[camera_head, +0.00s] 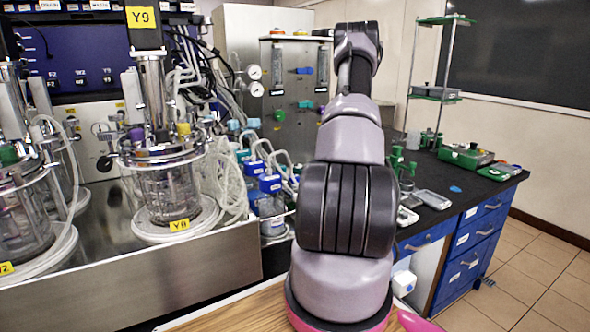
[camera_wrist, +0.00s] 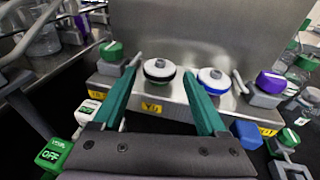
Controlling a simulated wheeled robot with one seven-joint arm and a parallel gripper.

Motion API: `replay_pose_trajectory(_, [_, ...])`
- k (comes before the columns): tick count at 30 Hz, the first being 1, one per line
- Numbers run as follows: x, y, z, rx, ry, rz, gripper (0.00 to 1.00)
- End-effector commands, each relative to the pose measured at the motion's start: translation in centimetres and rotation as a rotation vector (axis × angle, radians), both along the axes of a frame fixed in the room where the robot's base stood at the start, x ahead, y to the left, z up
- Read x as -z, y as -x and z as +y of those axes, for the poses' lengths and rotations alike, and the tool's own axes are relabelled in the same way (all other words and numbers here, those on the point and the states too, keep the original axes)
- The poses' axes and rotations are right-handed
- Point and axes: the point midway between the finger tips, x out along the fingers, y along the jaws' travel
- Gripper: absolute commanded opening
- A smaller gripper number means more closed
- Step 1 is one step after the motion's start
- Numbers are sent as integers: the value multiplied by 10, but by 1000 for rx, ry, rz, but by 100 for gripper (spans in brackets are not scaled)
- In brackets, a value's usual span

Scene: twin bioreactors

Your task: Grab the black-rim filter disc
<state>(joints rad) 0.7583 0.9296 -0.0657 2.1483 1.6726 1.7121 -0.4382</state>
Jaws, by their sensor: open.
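The black-rim filter disc (camera_wrist: 159,70), white on top with a dark band, sits on a metal ledge in the wrist view. My gripper (camera_wrist: 160,73) is open, its two green fingers pointing toward the ledge. The disc appears between the fingertips, with a gap on both sides; I cannot tell the depth between them. A similar disc with a blue rim (camera_wrist: 213,80) sits just right of it, beyond my right finger. In the head view my arm hides the gripper and I cannot make out the discs.
A green-capped fitting (camera_wrist: 112,52) stands left on the ledge and a purple-capped one (camera_wrist: 270,82) right. A green block marked OFF (camera_wrist: 54,154) and a blue block (camera_wrist: 246,134) lie near my gripper. In the head view, glass bioreactors (camera_head: 170,190) stand left and a dark bench (camera_head: 470,190) right.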

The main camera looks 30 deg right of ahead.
Motion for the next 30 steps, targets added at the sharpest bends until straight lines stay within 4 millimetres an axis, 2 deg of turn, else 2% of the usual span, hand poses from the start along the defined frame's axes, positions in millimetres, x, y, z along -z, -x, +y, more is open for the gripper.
replay_pose_trajectory(12, [8, -49, 8, -1, 1, 0, 75])
replay_pose_trajectory(20, [8, -53, 8, -1, 1, 1, 75])
replay_pose_trajectory(21, [8, -53, 8, -1, 1, 1, 68])
replay_pose_trajectory(23, [8, -53, 8, -1, 1, 1, 45])
replay_pose_trajectory(24, [8, -53, 8, -1, 1, 1, 30])
replay_pose_trajectory(26, [8, -53, 8, -1, 1, 1, 8])
replay_pose_trajectory(30, [8, -52, 8, -1, 1, 0, 8])
